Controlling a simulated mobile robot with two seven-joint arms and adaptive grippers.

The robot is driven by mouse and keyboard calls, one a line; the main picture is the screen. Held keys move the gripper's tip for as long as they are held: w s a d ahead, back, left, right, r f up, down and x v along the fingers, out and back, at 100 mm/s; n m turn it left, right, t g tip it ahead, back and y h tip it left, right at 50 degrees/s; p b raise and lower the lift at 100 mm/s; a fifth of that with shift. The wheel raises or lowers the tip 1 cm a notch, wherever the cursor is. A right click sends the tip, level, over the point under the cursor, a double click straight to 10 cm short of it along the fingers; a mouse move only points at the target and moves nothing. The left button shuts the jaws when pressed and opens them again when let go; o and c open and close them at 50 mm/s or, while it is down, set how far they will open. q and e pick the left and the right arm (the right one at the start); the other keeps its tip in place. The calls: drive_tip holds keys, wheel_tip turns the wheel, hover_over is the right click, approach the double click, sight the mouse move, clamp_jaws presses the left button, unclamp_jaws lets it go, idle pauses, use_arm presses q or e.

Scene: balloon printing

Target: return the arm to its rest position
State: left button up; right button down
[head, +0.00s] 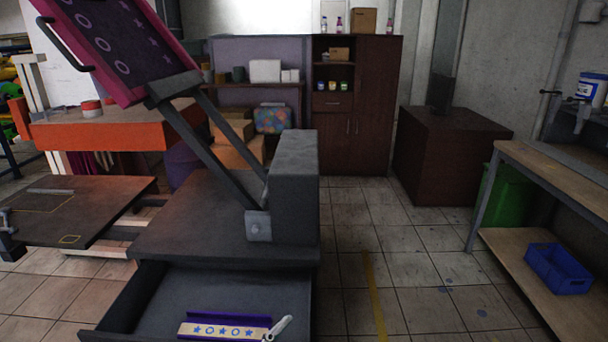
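Neither of my grippers can be made out in the head view, and no arm of mine is clearly visible. The printing press (294,185) stands left of centre. Its purple-framed screen (118,42), with rows of circles and stars, is tilted up at the upper left on dark arms. Below the press, a drawer (160,300) is open. In it lie a purple-and-tan strip with blue stars (222,331) and a small light-grey tool (279,327).
A dark platen (85,190) extends left of the press. A workbench (565,185) at the right has a blue crate (556,268) on its lower shelf and a green bin (507,195) behind. Cabinets (374,110) line the back. The tiled floor (420,265) between press and workbench is clear.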

use_arm(q)
drive_tip(key=s+a+f+n+g+y, duration=0.2)
drive_tip(key=s+a+f+n+y, duration=0.2)
drive_tip(key=s+a+f, duration=0.3)
drive_tip(key=s+a+f+n+g+y, duration=0.3)
drive_tip(key=s+a+f+n, duration=0.3)
drive_tip(key=a+f, duration=0.5)
wheel_tip(320, 180, down, 5)
drive_tip(key=shift+s+a+r+n+y+b, duration=0.1)
drive_tip(key=shift+s+a+n+y+b, duration=0.25)
drive_tip(key=shift+s+y, duration=0.5)
drive_tip(key=shift+c, duration=0.3)
